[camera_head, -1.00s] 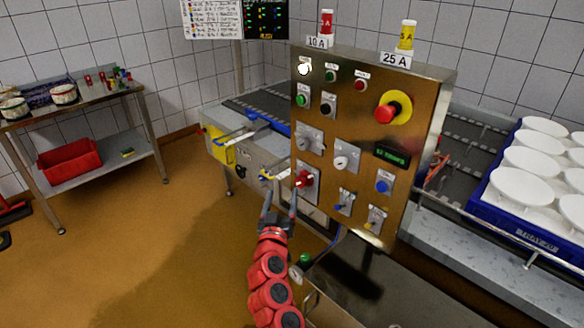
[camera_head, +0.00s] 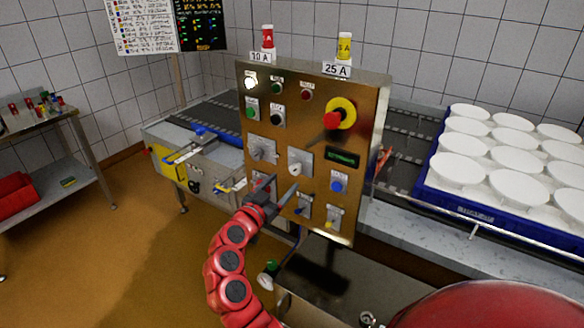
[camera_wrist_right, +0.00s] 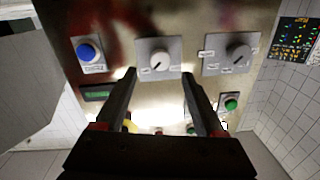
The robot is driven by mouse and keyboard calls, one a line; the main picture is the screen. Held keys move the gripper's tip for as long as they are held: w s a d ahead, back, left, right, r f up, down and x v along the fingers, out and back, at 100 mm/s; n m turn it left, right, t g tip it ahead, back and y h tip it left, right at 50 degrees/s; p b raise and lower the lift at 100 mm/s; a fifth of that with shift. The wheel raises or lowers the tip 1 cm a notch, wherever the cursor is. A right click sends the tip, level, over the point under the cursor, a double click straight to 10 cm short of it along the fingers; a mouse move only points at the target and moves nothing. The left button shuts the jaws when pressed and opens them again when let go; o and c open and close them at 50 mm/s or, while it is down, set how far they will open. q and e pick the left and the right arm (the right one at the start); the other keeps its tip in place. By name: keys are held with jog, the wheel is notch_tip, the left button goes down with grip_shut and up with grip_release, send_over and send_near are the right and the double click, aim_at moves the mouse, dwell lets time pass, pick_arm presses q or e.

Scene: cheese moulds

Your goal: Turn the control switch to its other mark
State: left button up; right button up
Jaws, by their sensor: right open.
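The steel control panel (camera_head: 372,95) stands in the middle of the head view. It carries a white-knobbed rotary switch (camera_head: 297,164), a larger grey rotary switch (camera_head: 262,150) to its left and a red-handled switch (camera_head: 262,182) below, partly hidden by my gripper. Which one is the control switch, I cannot tell. My right gripper (camera_head: 284,182) is open and empty before the panel, just below the white-knobbed switch. In the right wrist view the white knob (camera_wrist_right: 158,57) lies beyond and between the fingertips (camera_wrist_right: 158,76), apparently not touched; the grey switch (camera_wrist_right: 240,52) is to the right. My left gripper is not in view.
A red emergency button (camera_head: 333,121), a blue button (camera_head: 338,185) and small switches (camera_head: 304,207) surround the knobs. A conveyor (camera_head: 405,130) runs behind the panel. A blue tray (camera_head: 424,185) of white moulds is at right. A side table (camera_head: 85,150) stands left; floor between is clear.

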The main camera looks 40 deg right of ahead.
aim_at(294, 171)
jog(key=p+x, duration=0.1)
jog(key=x, duration=0.5)
jog(key=shift+w+d, duration=0.2)
jog(key=shift+d, duration=0.15)
jog(key=shift+c, duration=0.3)
grip_shut()
